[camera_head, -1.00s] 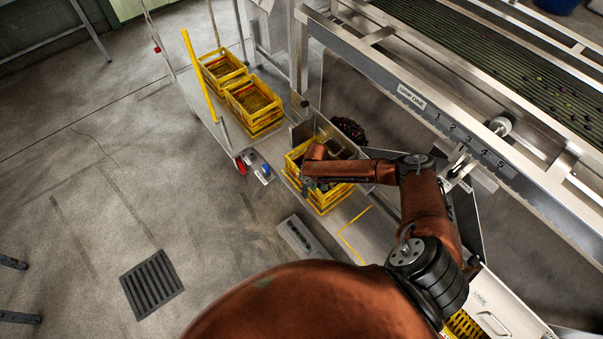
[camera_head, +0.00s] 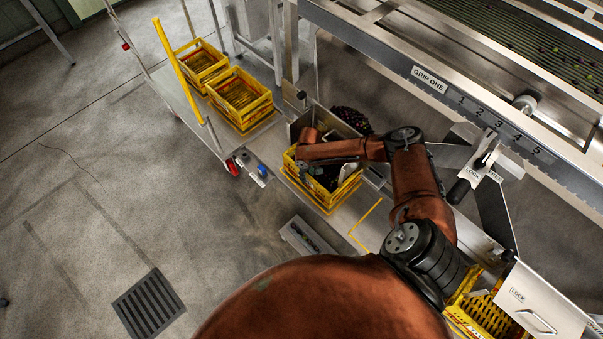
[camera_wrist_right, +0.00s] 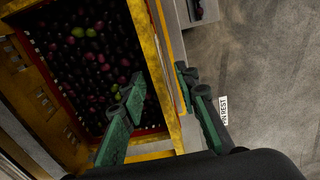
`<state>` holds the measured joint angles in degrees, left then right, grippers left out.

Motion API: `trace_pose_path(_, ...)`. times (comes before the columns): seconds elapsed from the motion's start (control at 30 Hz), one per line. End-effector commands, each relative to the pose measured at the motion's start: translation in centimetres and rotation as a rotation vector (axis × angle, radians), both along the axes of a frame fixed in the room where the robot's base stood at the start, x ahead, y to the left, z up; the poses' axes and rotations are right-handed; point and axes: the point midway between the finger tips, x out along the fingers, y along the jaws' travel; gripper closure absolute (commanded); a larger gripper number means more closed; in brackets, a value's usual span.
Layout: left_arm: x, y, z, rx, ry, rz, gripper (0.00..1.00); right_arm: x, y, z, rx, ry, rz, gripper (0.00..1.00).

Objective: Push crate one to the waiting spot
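Crate one, as I take it, is the yellow crate (camera_head: 327,199) on the low metal shelf below the chute. In the right wrist view its yellow wall (camera_wrist_right: 160,50) encloses many dark and a few green olives. My right gripper (camera_head: 309,174) is at the crate's left end, partly hidden by my arm. In the wrist view its green fingers (camera_wrist_right: 165,112) are spread, one over the crate's inside and one outside the wall; contact is unclear. A yellow line marking (camera_head: 366,222) on the shelf, right of the crate, may be the waiting spot. My left gripper is out of view.
Yellow crates (camera_head: 240,101) stand on a cart at left. Another yellow crate (camera_head: 480,310) is at lower right near a metal door (camera_head: 540,300). A lock lever (camera_head: 478,168) is on the machine. A floor drain (camera_head: 148,303) lies in open floor.

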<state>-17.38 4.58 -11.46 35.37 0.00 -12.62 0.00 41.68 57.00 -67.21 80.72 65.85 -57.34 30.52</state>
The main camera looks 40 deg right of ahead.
Motion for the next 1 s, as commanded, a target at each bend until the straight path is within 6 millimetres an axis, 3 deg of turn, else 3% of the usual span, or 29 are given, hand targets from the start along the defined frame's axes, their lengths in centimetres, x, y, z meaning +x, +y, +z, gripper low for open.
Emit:
trace_pose_path(0.03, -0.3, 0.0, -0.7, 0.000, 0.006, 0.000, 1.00, -0.2, 0.0, -1.1, -0.001, 0.007, 0.000, 0.71)
trace_pose_path(0.13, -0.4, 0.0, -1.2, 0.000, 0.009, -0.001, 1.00, -0.3, 0.0, -1.9, -0.001, 0.011, -0.001, 0.71)
trace_pose_path(0.67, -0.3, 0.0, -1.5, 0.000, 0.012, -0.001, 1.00, -0.4, -0.2, -2.5, 0.000, 0.012, -0.002, 0.71)
trace_pose_path(1.0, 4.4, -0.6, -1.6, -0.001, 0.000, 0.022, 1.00, -0.4, 0.0, -7.0, -0.001, 0.015, 0.000, 0.71)
